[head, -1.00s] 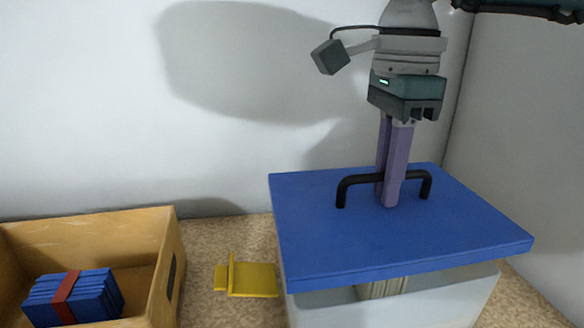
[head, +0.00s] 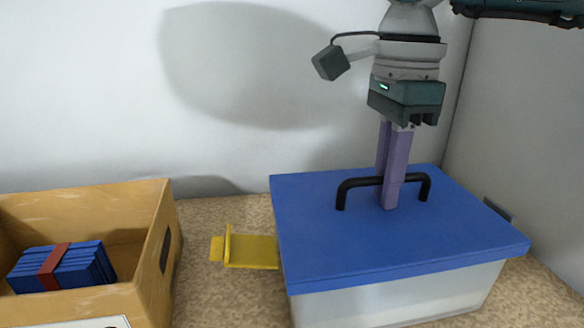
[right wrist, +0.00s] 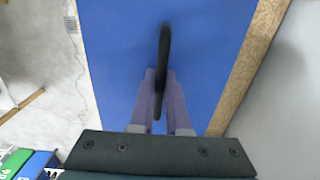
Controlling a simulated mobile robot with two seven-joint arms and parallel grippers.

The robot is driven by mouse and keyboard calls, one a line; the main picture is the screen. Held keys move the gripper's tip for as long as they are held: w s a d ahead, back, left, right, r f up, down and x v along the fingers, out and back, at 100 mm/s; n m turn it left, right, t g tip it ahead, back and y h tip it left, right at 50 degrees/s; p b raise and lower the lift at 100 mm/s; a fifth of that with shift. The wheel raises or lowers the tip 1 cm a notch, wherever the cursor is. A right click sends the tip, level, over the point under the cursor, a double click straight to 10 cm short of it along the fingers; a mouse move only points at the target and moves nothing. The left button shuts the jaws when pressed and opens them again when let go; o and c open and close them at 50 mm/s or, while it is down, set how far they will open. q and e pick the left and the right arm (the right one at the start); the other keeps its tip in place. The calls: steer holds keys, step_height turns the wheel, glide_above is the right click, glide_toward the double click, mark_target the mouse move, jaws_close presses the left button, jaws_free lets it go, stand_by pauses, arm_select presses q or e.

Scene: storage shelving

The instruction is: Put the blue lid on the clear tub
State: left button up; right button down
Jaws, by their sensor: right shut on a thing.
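The blue lid (head: 330,235) lies level over the top of the clear tub (head: 400,300), its edges close along the tub's rim. Whether it is fully seated all round I cannot tell. My right gripper (head: 391,195) is shut on the lid's black handle (head: 349,187), its purple fingers on either side of the bar. In the right wrist view the fingers (right wrist: 163,110) hold the handle (right wrist: 163,60) above the blue lid (right wrist: 115,50). The tub's inside is hidden under the lid. My left gripper is not in view.
A wooden crate (head: 150,285) with a strapped bundle of blue pieces (head: 65,268) stands at the left. A yellow object (head: 250,251) lies on the speckled surface beside the tub's left side. White walls (head: 230,100) stand behind and at the right.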

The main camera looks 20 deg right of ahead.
steer(key=c, duration=0.8)
jaws_free()
step_height(320, 180, up, 10)
steer(key=shift+b, duration=0.45)
